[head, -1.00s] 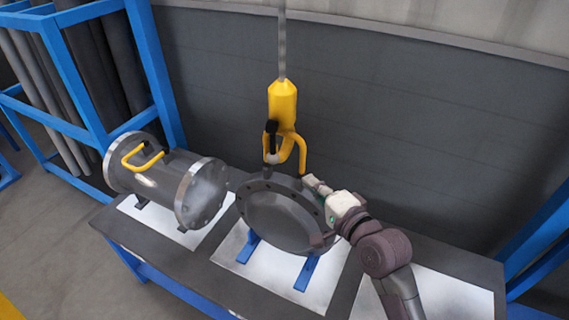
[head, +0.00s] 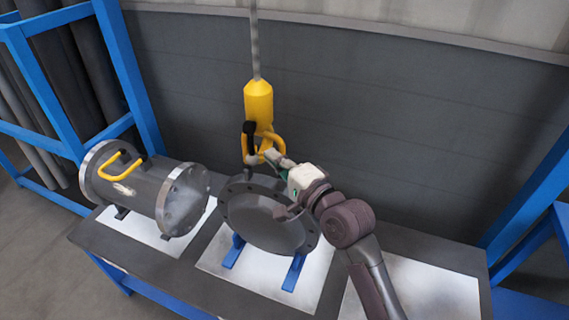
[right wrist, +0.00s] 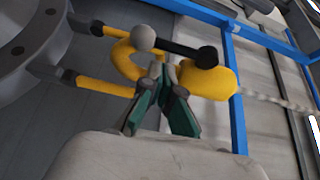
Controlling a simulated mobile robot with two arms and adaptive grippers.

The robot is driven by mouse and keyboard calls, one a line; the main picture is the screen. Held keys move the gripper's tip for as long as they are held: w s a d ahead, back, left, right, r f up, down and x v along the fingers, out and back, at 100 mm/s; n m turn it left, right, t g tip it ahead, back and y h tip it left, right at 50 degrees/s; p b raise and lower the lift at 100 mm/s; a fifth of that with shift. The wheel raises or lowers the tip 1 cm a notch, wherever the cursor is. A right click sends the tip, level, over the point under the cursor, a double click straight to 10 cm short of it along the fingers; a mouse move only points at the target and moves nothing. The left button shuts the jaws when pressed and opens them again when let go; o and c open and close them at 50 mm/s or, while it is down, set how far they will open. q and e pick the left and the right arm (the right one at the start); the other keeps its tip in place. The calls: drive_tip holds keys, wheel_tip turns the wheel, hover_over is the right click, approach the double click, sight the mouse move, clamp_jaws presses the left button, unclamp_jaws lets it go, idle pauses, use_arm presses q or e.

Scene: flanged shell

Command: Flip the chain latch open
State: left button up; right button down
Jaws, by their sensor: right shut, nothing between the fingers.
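A yellow hoist hook (head: 258,103) hangs on a cable above the grey flanged disc (head: 262,216). The dark chain latch (head: 249,136) stands roughly upright at the hook's left side in the head view. In the right wrist view the latch (right wrist: 181,48) is a black bar with a grey ball at one end and a black knob at the other, lying across the yellow hook (right wrist: 207,83). My right gripper (head: 270,157) is shut and empty, with its fingertips (right wrist: 162,68) close below the latch bar. I cannot tell whether they touch. My left gripper is out of view.
A grey flanged cylinder (head: 150,190) with a yellow handle lies on the left of the dark bench (head: 95,234). Blue supports (head: 293,273) hold the disc up. Blue racks (head: 120,60) stand at left and right. A grey wall is behind.

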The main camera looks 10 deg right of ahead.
sight(264, 149)
drive_tip(key=shift+x, duration=2.15)
drive_tip(key=shift+s+p, duration=0.1)
drive_tip(key=shift+p, duration=0.2)
